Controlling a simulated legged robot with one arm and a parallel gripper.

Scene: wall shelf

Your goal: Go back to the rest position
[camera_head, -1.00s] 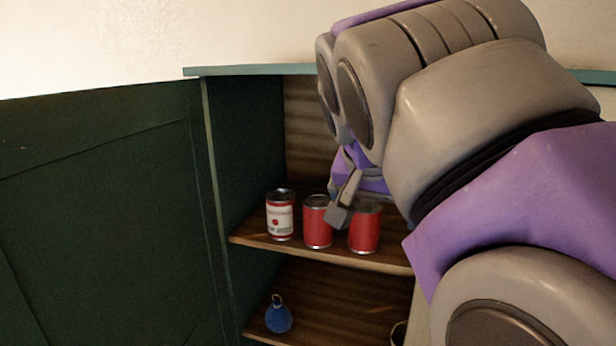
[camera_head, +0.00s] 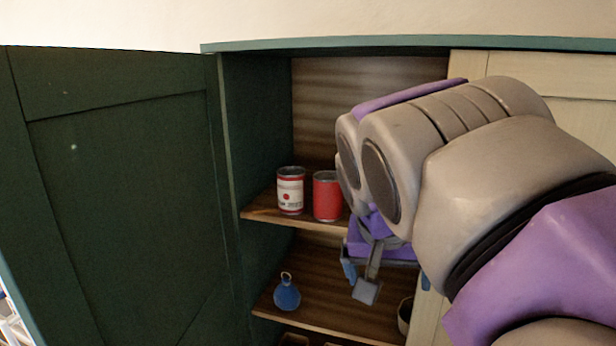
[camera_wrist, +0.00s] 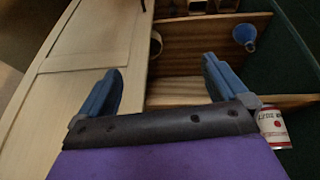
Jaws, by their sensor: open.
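My gripper (camera_head: 360,284) hangs below my arm in the head view, in front of the cabinet's shelves and near the lower shelf. In the wrist view its two blue fingers (camera_wrist: 160,88) stand wide apart with nothing between them. A can with a white and red label (camera_head: 290,190) stands upright on the upper shelf (camera_head: 262,213). A plain red can (camera_head: 327,197) stands just right of it. My arm hides the shelf further right. The labelled can also shows at the right of the wrist view (camera_wrist: 273,127).
The dark green cabinet door (camera_head: 120,190) stands open at the left. A pale closed door (camera_wrist: 110,50) is beside the opening. A blue round object with a ring (camera_head: 287,294) sits on the lower shelf (camera_head: 325,300). A partly hidden round container (camera_head: 404,316) is at its right.

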